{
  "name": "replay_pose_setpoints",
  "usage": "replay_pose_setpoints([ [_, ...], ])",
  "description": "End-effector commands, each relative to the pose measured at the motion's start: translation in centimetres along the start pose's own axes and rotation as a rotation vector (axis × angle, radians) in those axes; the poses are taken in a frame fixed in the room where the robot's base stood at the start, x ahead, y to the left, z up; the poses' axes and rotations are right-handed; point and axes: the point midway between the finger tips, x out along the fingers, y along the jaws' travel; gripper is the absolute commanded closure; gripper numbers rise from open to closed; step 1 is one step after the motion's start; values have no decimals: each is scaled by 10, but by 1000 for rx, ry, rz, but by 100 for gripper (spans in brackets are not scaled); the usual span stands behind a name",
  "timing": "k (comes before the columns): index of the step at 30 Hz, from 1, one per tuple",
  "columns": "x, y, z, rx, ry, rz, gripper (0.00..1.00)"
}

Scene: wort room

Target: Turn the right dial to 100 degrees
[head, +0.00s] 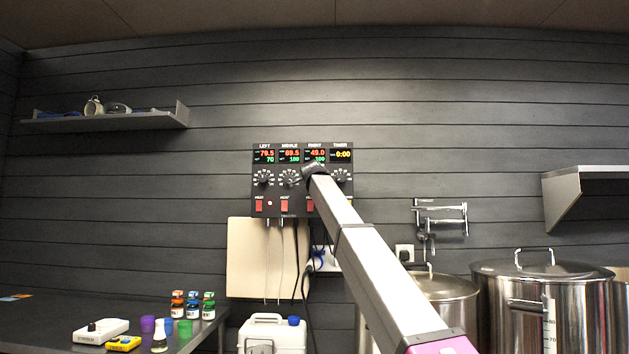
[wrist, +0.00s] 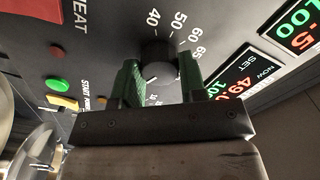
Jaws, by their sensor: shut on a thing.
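The right dial (wrist: 157,52) is a black knob with a number scale around it on the dark control panel (head: 262,211). My gripper (wrist: 160,76) is shut on this knob, one green finger on each side. In the head view my arm's end (head: 312,171) reaches the panel under the RIGHT display (head: 315,155) and hides the right dial. That display reads 49.0 in red, with a green set value below that looks like 100, partly covered. The knob's pointer cannot be made out with certainty.
The left dial (head: 264,178), middle dial (head: 290,178) and timer dial (head: 341,177) sit beside it. A red switch (wrist: 65,18), a green button (wrist: 56,83) and a yellow button (wrist: 64,102) are near my gripper. Steel pots (head: 540,306) stand below right.

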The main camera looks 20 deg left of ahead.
Motion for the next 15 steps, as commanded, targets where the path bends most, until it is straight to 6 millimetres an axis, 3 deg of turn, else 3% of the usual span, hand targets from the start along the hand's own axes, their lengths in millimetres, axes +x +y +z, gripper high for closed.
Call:
replay_pose_setpoints([
  [8,-1,2,2,0,-3,5,85],
  [9,-1,2,2,0,-3,4,48],
  [10,-1,2,2,0,-2,4,39],
  [15,0,1,1,-1,-1,2,36],
])
